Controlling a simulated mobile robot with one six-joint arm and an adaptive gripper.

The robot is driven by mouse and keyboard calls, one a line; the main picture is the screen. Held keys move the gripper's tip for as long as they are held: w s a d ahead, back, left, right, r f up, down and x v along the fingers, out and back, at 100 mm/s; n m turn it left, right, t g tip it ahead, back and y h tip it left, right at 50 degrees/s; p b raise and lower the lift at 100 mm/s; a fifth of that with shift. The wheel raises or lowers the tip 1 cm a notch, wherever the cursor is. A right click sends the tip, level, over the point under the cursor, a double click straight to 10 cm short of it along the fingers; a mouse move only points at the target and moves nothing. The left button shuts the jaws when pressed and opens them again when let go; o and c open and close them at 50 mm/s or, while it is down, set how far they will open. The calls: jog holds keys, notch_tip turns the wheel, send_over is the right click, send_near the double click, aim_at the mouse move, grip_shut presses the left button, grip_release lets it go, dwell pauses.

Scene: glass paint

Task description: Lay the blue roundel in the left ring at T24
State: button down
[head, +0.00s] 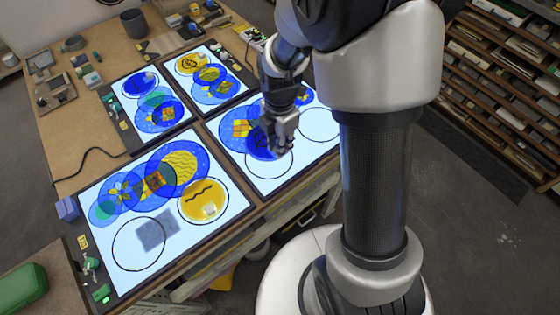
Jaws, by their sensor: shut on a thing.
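My gripper (280,146) points down over the right-hand light panel (291,173) and is shut on a dark blue roundel (257,143). The roundel lies by the fingertips, and the gripper hides part of it. An empty black ring (268,177) is just below it in the picture, at the left of this panel, and the roundel covers its upper edge in view. A second empty ring (319,139) is to the right. I cannot tell whether the roundel touches the panel. The label T24 is too small to read.
A near-left panel (209,224) holds overlapping blue and yellow discs, a yellow disc (204,201) and an empty ring (139,268) with a grey patch. Two more lit panels with discs are behind. A green case (22,288) is at left. Shelves (510,70) stand at right.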

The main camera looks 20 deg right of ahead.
aim_at(280, 167)
jog(key=shift+f+b, duration=0.95)
jog(key=shift+f, duration=3.05)
jog(key=shift+f, duration=0.25)
jog(key=c, duration=1.5)
grip_release()
jog(key=shift+r, duration=0.2)
